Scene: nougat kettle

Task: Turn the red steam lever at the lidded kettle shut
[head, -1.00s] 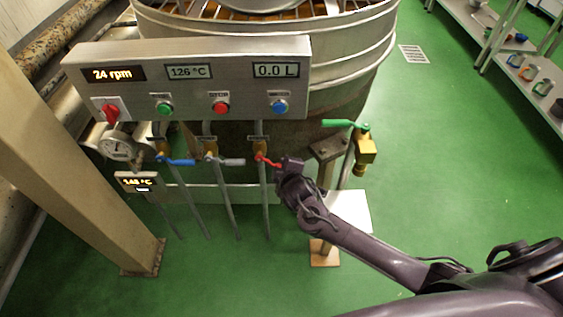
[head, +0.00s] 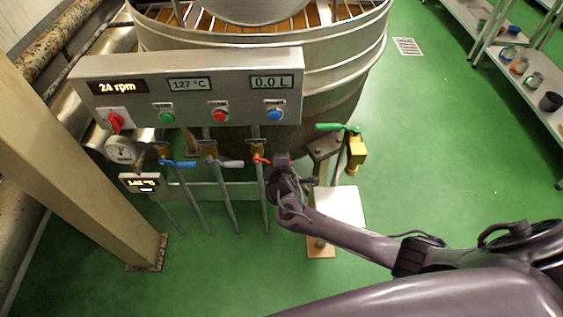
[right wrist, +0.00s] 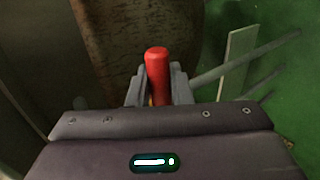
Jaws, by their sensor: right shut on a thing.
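The red steam lever (head: 259,160) sits on a brass valve (head: 257,148) at the right end of the row of pipes under the control panel. It points to the right. My right gripper (head: 277,161) is at the lever's free end. In the right wrist view, the red lever (right wrist: 157,70) stands between the fingers of my right gripper (right wrist: 159,88), which are shut on it. The kettle (head: 330,75) stands behind the panel. My left gripper is not in view.
A blue lever (head: 180,164) and a grey lever (head: 230,164) sit to the left on the same row. A green lever (head: 330,127) on a brass tap is close to the right. A beige post (head: 80,165) stands at the left. Green floor is open at the right.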

